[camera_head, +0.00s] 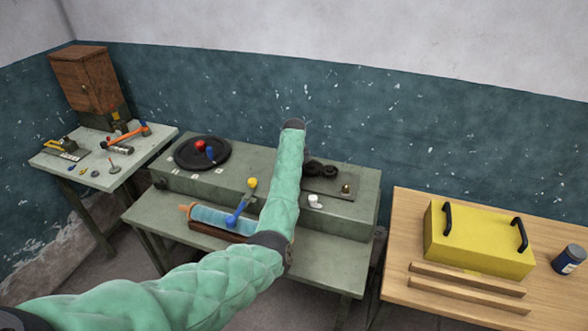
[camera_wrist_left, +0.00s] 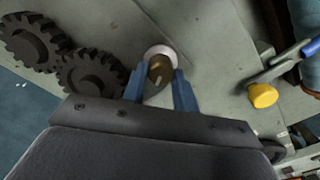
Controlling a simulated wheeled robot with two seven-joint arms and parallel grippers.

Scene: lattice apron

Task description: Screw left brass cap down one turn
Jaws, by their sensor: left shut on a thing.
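In the left wrist view, a brass cap (camera_wrist_left: 160,72) with a pale mark on top sits in front of a white ring (camera_wrist_left: 159,50) on the grey-green bench top. My left gripper (camera_wrist_left: 158,84) has its two blue fingers on either side of the cap and is shut on it. In the head view, my green-sleeved arm hides this cap and the gripper. A second brass piece (camera_head: 346,188) stands on a dark plate at the bench's right. My right gripper is in neither view.
Dark gears (camera_wrist_left: 88,75) lie close to the gripper; they show in the head view too (camera_head: 320,169). A lever with a yellow knob (camera_wrist_left: 263,95) stands on the other side. A white piece (camera_head: 315,201) sits near the bench front. A yellow box (camera_head: 478,240) occupies the right table.

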